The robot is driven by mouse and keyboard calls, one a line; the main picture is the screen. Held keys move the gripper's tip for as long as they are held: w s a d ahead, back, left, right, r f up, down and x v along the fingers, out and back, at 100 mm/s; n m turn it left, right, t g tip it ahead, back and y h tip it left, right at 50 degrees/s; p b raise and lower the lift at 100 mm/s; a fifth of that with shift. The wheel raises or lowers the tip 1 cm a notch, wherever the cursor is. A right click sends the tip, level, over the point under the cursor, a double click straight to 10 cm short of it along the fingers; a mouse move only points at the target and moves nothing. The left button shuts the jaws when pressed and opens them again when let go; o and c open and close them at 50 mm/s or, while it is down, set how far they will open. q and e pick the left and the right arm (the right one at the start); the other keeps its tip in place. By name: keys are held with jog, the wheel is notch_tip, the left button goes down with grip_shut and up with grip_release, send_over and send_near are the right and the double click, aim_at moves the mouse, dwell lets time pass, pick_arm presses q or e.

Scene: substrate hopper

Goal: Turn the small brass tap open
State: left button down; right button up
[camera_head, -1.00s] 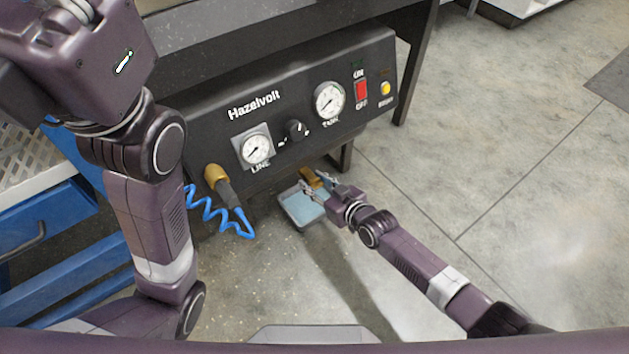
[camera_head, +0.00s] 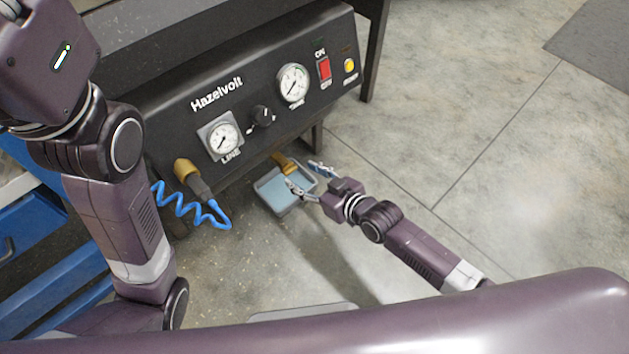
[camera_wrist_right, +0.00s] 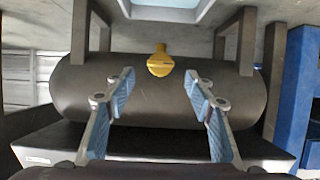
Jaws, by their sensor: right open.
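The small brass tap (camera_head: 285,162) shows under the black panel's lower edge in the head view. In the right wrist view the yellow-brass tap (camera_wrist_right: 160,62) sits on the dark cylindrical tank (camera_wrist_right: 80,88), in line with the gap between the fingers. My right gripper (camera_head: 306,177) is open and empty, just short of the tap; its blue-padded fingers stand apart on either side in the wrist view (camera_wrist_right: 159,80). No contact with the tap shows. My left gripper is outside the views; only its arm shows.
A shallow tray with a light blue inside (camera_head: 260,193) stands on the floor below the tap. A blue coiled hose (camera_head: 185,207) hangs from a brass fitting (camera_head: 184,171) to the left. The black panel (camera_head: 235,125) overhangs. Floor to the right is clear.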

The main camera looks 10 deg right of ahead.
jog(key=shift+v, duration=2.2)
